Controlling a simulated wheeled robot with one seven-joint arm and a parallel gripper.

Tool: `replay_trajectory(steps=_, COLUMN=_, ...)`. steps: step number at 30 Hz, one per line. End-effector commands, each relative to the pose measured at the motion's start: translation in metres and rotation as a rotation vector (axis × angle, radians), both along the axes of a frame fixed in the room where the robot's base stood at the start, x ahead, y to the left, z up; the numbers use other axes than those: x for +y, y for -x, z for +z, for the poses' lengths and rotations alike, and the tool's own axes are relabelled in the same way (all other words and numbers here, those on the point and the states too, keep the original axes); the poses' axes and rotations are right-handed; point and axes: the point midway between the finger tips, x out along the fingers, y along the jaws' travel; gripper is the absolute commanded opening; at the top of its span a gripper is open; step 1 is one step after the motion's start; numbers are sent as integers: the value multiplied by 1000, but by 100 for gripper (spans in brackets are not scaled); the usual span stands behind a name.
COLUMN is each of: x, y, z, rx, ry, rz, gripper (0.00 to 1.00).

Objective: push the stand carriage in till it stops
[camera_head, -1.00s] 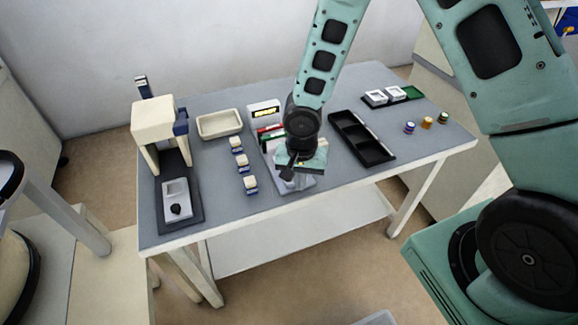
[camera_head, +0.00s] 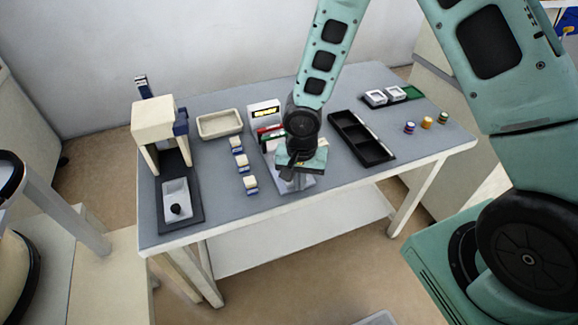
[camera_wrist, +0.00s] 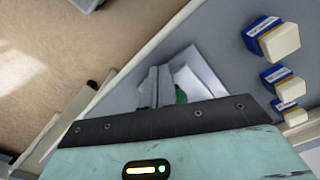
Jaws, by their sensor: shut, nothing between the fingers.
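The stand (camera_head: 152,118) is a cream arch on a dark base plate at the left of the table. Its carriage (camera_head: 176,190), a light grey block with a black knob (camera_head: 175,209), sits on the base in front of the arch, toward the table's front edge. My gripper (camera_head: 289,174) is well to the right of the carriage, above the middle of the table near the front, and not touching the carriage. Its fingers also show in the wrist view (camera_wrist: 153,88), shut and empty. The carriage is not recognisable in the wrist view.
Several blue-and-white blocks (camera_head: 241,160) stand in a row between stand and gripper. A cream tray (camera_head: 219,135) lies behind them. A display box (camera_head: 264,113) and a light grey plate (camera_head: 304,184) are near my gripper. A black divided tray (camera_head: 378,155) is to the right.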

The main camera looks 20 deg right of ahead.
Motion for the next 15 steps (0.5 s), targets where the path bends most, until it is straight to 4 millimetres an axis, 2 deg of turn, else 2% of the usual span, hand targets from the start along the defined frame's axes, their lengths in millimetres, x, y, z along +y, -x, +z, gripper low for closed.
replay_trajectory(steps=15, x=0, y=-6, z=1, rx=0, ry=-1, rz=-1, gripper=0)
